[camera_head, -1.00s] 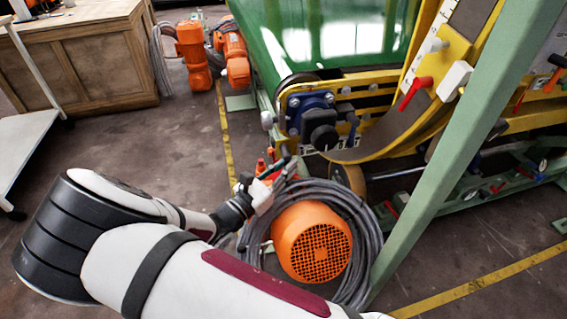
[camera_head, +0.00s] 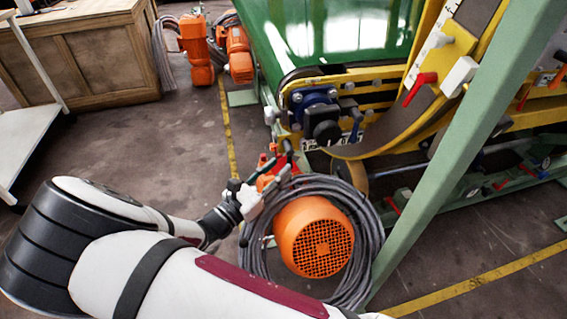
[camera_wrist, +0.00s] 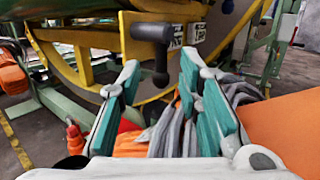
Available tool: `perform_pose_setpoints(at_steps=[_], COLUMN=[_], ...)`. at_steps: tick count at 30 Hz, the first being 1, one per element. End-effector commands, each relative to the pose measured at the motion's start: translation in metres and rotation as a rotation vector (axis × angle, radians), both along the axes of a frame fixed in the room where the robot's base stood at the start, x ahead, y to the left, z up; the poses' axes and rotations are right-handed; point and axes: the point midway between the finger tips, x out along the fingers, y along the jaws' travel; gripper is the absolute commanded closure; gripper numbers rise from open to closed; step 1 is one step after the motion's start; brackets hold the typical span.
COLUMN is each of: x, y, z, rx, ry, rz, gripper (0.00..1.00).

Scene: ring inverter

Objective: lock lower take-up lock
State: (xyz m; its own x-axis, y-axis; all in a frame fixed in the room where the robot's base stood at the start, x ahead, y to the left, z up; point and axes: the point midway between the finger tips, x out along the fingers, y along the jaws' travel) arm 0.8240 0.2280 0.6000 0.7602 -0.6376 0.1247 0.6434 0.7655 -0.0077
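The likely lower take-up lock is a dark lever (camera_head: 355,122) beside a black knob (camera_head: 324,126) on a blue housing (camera_head: 308,103), at the yellow frame's lower end. In the wrist view, a black handle (camera_wrist: 151,32) with a rod hanging downward sits ahead, near a block with printed codes (camera_wrist: 195,34). Which of these parts is the lock is unclear. My gripper (camera_head: 278,172) is below and left of the housing, apart from it. In the wrist view, its teal-padded fingers (camera_wrist: 160,68) are spread and empty, with the rod's end appearing between the tips.
An orange motor (camera_head: 314,238) with coiled grey cables (camera_head: 372,217) lies just below and right of my gripper. A green diagonal post (camera_head: 450,155) crosses the right.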

Motion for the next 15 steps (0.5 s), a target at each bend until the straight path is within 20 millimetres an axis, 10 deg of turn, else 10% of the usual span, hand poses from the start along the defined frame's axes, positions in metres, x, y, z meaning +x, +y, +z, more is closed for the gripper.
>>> perform_pose_setpoints(at_steps=[15], x=[-0.06], y=[0.052], z=[-0.009], rx=[0.0], ry=[-0.001], rz=[0.004], gripper=[0.68])
